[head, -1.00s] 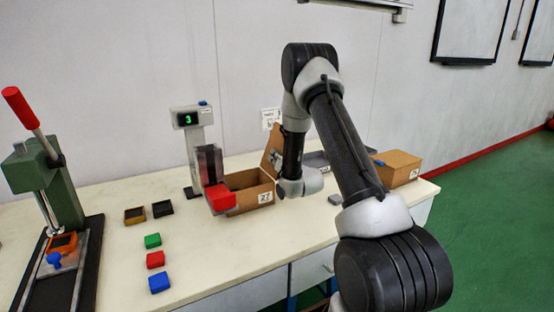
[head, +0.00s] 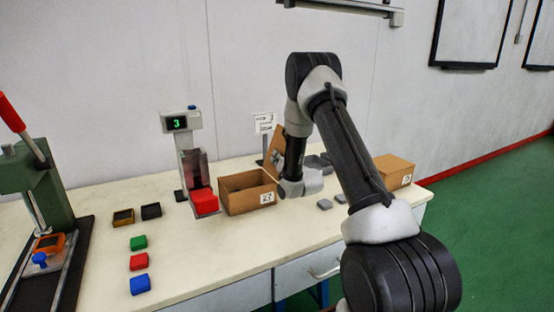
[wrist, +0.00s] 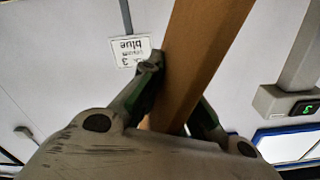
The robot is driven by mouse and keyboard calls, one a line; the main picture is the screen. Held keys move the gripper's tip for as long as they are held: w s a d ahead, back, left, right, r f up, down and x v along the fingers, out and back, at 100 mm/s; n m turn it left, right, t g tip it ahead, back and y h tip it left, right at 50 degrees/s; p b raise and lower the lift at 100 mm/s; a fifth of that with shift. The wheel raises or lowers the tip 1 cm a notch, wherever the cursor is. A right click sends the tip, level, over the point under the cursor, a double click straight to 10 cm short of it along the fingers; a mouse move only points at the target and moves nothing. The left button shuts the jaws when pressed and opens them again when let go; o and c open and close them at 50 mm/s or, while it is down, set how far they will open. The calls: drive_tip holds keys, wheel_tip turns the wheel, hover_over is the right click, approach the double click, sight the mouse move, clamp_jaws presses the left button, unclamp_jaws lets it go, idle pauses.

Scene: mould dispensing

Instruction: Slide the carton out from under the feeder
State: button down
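The open cardboard carton (head: 238,205), marked 27, stands on the bench just right of the feeder (head: 189,165), a post with a chute and a red piece (head: 204,201) at its foot. The carton looks clear of the red piece, and its raised flap (head: 278,138) stands at the right rear. In the wrist view, my gripper (wrist: 177,90) has a finger on each side of a brown cardboard strip (wrist: 195,65) and appears closed on it. The head view mostly hides the fingers behind my wrist.
Green (head: 139,242), red (head: 138,262) and blue (head: 140,284) blocks lie on the front left of the bench. A green press (head: 42,190) stands far left. Another carton (head: 396,170) and grey pieces (head: 325,204) are at right. A sign (head: 265,123) stands behind.

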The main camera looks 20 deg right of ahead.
drive_tip(key=c, duration=1.6)
unclamp_jaws()
drive_tip(key=shift+o, duration=0.2)
drive_tip(key=shift+s, duration=0.1)
drive_tip(key=s, duration=1.1)
drive_tip(key=shift+s+d, duration=0.3)
drive_tip(key=shift+s, duration=0.1)
